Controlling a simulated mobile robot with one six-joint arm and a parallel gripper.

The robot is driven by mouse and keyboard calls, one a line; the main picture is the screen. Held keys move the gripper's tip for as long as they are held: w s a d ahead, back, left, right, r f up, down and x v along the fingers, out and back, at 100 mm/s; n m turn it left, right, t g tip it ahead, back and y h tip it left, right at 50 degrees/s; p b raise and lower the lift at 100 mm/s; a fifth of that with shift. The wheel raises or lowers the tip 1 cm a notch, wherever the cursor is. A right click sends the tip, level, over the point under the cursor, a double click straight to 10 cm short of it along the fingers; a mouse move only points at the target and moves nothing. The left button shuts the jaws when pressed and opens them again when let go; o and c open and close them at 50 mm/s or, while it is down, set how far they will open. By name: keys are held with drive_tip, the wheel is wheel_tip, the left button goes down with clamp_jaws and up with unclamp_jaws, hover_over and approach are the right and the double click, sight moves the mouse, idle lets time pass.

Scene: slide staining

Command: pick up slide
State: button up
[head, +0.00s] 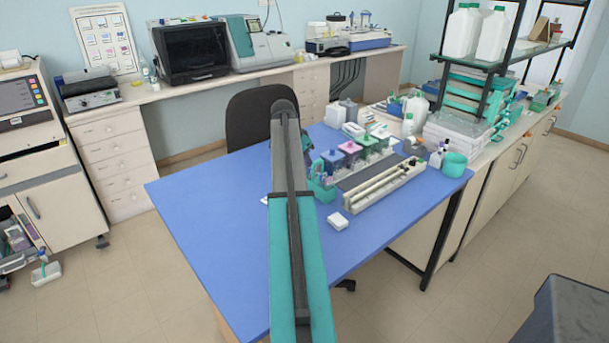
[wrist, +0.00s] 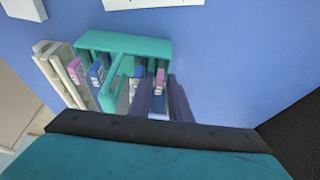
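A teal slide rack (wrist: 125,42) stands on the blue table in the wrist view, and it also shows in the head view (head: 322,190) just right of my arm. Several narrow slide-like pieces with coloured ends sit in or by it: a pink-ended one (wrist: 76,69), a blue-ended one (wrist: 97,74) and another pink-ended one (wrist: 160,76). My gripper (wrist: 165,82) reaches over the rack's right part. Its two dark fingers are apart, with the right pink-ended slide showing between their tips; contact is not visible. My arm hides the gripper's tips in the head view.
Right of the rack are staining jars (head: 350,150) with coloured lids and a long grey tray (head: 385,183). The blue table (head: 215,220) is clear on the left. A dark chair (head: 255,115) stands behind it.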

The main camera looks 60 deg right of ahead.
idle(0.4)
clamp_jaws()
drive_tip(key=shift+r, duration=0.15)
drive_tip(key=shift+r+b, duration=1)
drive_tip(key=shift+r, duration=3.9)
drive_tip(key=shift+w+a, duration=0.1)
drive_tip(key=shift+w, duration=0.05)
